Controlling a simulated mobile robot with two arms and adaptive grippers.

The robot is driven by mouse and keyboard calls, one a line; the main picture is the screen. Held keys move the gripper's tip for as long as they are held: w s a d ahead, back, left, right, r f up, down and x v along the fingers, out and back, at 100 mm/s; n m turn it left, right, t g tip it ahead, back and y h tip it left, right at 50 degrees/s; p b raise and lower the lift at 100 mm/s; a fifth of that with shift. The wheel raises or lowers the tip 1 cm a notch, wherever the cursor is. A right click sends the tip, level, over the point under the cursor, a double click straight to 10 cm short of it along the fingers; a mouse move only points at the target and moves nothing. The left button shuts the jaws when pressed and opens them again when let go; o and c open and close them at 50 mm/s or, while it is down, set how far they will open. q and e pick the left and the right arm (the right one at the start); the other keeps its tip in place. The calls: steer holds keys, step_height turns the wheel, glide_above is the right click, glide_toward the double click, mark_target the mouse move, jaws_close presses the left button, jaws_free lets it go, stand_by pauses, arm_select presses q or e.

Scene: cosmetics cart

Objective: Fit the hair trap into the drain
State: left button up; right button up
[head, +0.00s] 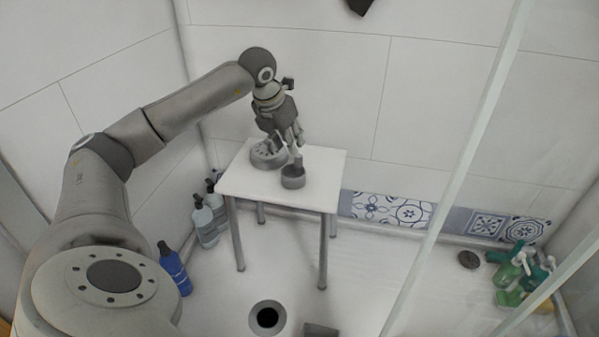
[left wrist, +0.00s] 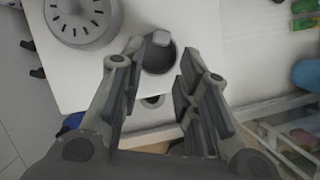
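The hair trap looks to be the small dark grey cup (head: 293,182) with an upright tab, standing on the right front part of a white stool (head: 325,165). In the left wrist view the cup (left wrist: 157,60) shows ahead, between the two fingers. My left gripper (head: 291,139) is just above the cup and its tab; the fingers (left wrist: 152,95) are spread, with nothing held between them. The drain (head: 267,318) is a round dark hole with a grey rim in the floor, in front of the stool. My right gripper is not visible.
A round grey slotted piece (head: 267,155) stands on the stool left of the cup. Bottles (head: 206,222) and a blue bottle (head: 174,268) stand left of the stool. Green bottles (head: 515,270) and a dark disc (head: 468,259) lie to the right. A glass panel edge (head: 455,160) crosses the right side.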

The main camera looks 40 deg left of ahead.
mark_target(297, 156)
arm_select(q)
steer(key=b+x, duration=0.3)
steer(key=x, duration=0.4)
steer(key=shift+w+f, duration=0.25)
steer(key=shift+w, duration=0.05)
steer(key=shift+w+f, duration=0.2)
steer(key=shift+f, duration=0.15)
steer(key=shift+r, duration=0.1)
jaws_close()
